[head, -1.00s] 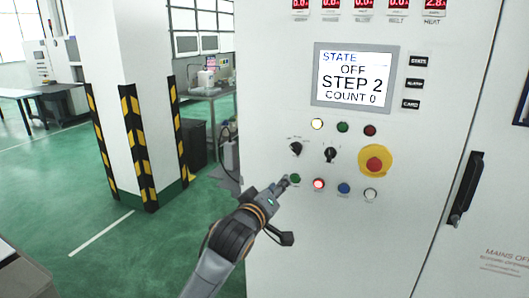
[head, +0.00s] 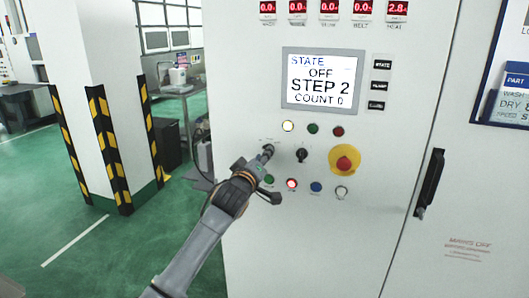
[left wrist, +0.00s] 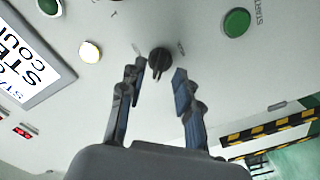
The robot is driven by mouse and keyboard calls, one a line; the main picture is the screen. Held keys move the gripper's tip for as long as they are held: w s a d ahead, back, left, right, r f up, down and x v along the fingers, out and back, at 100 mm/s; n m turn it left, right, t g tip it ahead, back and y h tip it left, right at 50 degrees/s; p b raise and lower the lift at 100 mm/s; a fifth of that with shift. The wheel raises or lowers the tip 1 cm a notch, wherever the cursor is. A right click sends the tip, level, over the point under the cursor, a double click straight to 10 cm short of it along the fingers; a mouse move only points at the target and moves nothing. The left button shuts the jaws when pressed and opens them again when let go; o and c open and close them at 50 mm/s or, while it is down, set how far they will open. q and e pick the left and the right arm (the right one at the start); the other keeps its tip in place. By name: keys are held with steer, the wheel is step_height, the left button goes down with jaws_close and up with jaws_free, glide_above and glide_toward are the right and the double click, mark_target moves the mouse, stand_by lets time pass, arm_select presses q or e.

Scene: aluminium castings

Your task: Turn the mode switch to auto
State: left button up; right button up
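A white cabinet carries the control panel. My left gripper (head: 266,153) is at the left black rotary switch, which it hides in the head view. The left wrist view shows that black switch (left wrist: 158,60) between the tips of my left gripper (left wrist: 160,72). The fingers are open, one to each side of the knob, with gaps visible; I cannot tell whether either touches it. The labels around it are too small to read. A second black switch (head: 302,155) sits just to the right. The screen (head: 321,80) reads STATE OFF, STEP 2, COUNT 0. My right gripper is not in view.
A lit white lamp (head: 288,126) is above the switches. A green button (head: 268,179), a lit red button (head: 291,184) and a blue button (head: 316,187) are below. A red emergency stop (head: 344,163) on yellow is at the right. A striped pillar (head: 95,90) stands left.

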arm_select(q)
steer(key=shift+x, duration=0.9)
jaws_close()
steer(key=shift+m+p, duration=1.55)
steer(key=shift+m, duration=7.45)
